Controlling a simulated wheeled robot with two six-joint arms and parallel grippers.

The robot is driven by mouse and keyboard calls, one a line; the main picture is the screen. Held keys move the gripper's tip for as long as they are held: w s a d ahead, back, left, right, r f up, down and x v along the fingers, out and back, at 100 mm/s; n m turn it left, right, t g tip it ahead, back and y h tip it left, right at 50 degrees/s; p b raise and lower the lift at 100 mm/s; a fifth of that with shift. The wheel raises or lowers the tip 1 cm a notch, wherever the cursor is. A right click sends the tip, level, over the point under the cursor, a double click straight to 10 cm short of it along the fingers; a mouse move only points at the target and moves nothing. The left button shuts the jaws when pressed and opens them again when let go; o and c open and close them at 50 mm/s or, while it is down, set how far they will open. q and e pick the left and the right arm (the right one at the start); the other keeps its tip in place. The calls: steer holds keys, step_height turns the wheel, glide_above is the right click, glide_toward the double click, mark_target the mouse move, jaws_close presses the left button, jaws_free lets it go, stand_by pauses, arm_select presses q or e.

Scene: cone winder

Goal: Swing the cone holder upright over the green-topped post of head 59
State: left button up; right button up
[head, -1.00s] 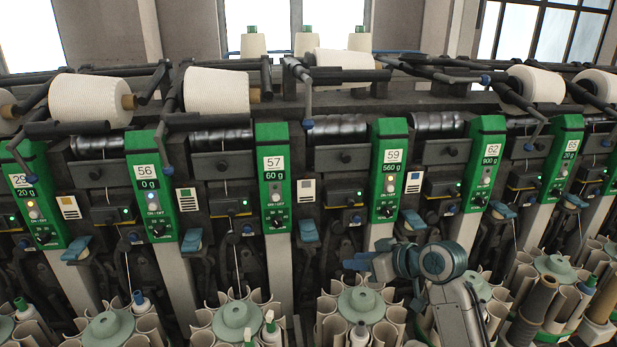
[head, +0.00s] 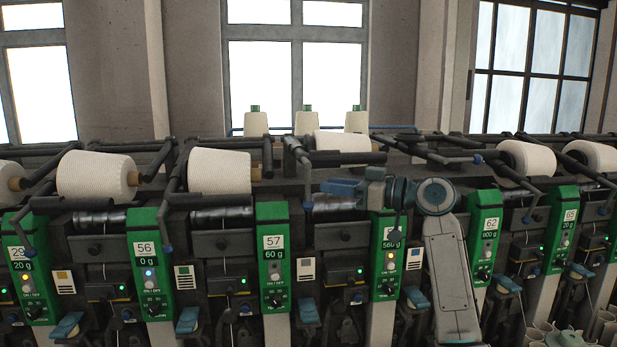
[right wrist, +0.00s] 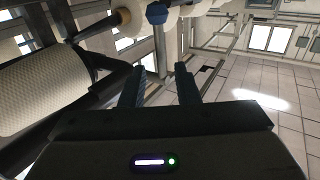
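The green-topped post of head 59 (head: 388,270) stands right of centre in the head view. My right wrist partly covers its number plate. A dark cone holder arm with a blue knob (head: 308,207) hangs down between heads 57 and 59. A white cone (head: 343,141) lies on its side behind it. My right gripper (head: 332,187) is in front of the machine, level with the top of post 59, its fingers pointing left towards the knob. In the right wrist view the fingers (right wrist: 160,84) are apart and empty; a blue knob (right wrist: 157,13) shows beyond them. My left gripper is out of view.
Green posts of heads 57 (head: 273,260) and 62 (head: 485,235) flank head 59. Dark holder bars and more white cones (head: 219,170) run along the top. Upright cones (head: 307,122) stand behind. Open floor (right wrist: 255,110) shows at right in the wrist view.

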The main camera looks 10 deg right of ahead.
mark_target(308, 199)
steer(key=shift+p+x, duration=1.2)
steer(key=shift+x, duration=2.2)
steer(key=shift+s, duration=0.1)
jaws_close()
